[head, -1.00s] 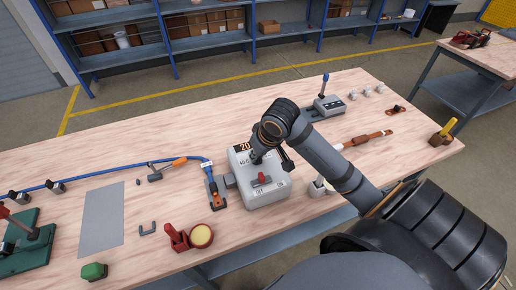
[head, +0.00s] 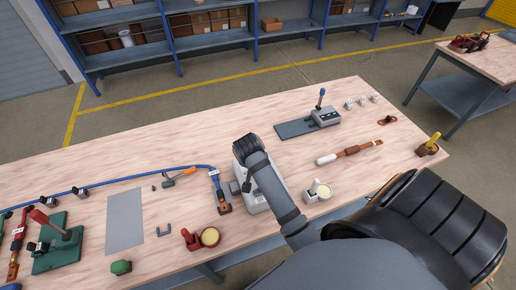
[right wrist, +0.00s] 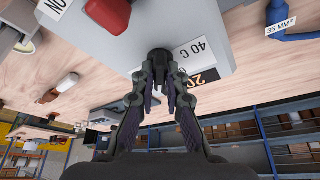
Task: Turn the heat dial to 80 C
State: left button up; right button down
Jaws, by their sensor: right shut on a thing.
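The grey heat control box (right wrist: 170,22) fills the top of the right wrist view. In the head view the box (head: 239,168) is largely covered by my right arm. Its dark heat dial (right wrist: 159,56) is a small round knob beside a white label (right wrist: 193,50) reading 40 C. A black display (right wrist: 204,78) with orange digits beginning 20 is partly hidden by a finger. My right gripper (right wrist: 168,82) is shut on the dial, with the fingertips at either side of it. The dial's pointer is not visible. My left gripper is not in view.
A red switch (right wrist: 108,12) sits on the box near an ON label. Left of the box lies a blue cable with an orange-marked end (head: 221,198). A red holder with a cream disc (head: 209,237) stands in front. A white-and-copper rod (head: 349,152) lies to the right.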

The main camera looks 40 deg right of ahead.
jog(key=shift+m+h+p, duration=0.3)
jog(key=shift+m+p, duration=0.4)
jog(key=shift+m, duration=0.2)
jog(key=c, duration=1.4)
grip_release()
jog(key=shift+g, duration=0.3)
notch_tip(320, 180, up, 10)
